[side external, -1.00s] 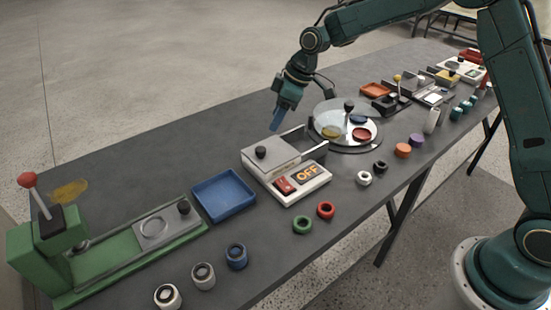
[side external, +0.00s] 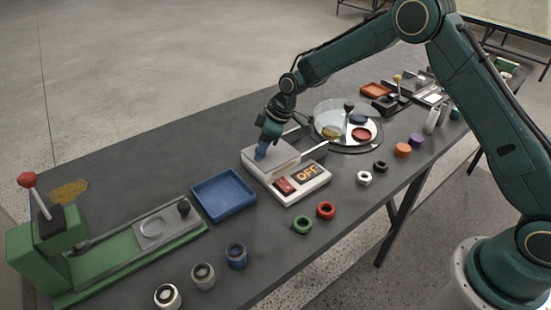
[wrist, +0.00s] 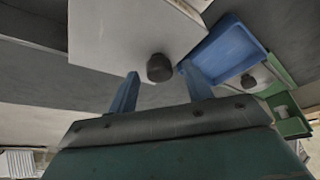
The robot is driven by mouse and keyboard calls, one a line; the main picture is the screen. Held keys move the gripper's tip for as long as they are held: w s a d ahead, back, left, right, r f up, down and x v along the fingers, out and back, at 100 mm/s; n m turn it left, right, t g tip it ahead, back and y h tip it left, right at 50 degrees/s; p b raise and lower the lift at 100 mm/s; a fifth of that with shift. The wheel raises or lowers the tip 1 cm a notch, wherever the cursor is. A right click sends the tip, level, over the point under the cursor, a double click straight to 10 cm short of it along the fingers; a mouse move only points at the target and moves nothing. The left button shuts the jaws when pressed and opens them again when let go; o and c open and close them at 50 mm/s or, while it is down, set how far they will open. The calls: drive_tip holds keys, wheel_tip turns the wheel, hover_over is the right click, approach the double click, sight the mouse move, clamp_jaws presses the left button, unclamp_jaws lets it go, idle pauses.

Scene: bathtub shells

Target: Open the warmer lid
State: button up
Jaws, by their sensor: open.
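The warmer (side external: 300,187) is a white box with a red switch and a panel reading OFF. Its grey lid (side external: 275,155) is down flat on the box's rear part. The lid's dark round knob (wrist: 159,68) shows in the wrist view, just beyond and between my two blue fingertips. My gripper (side external: 261,153) is low over the lid, and its fingers hide the knob in the side view. In the wrist view my gripper (wrist: 158,78) is open, with a finger on either side of the knob's line. I cannot tell whether the fingers touch the knob.
A blue tray (side external: 224,216) is left of the warmer, beside a green press (side external: 110,262) with a red-knobbed lever. A round turntable (side external: 349,146) with coloured dishes stands right behind. Red (side external: 326,210) and green rings lie in front.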

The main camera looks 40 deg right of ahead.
clamp_jaws()
approach(283, 143)
drive_tip(key=x, duration=0.5)
drive_tip(key=shift+f, duration=0.15)
drive_tip(key=shift+a, duration=0.1)
unclamp_jaws()
drive_tip(key=v, duration=1.4)
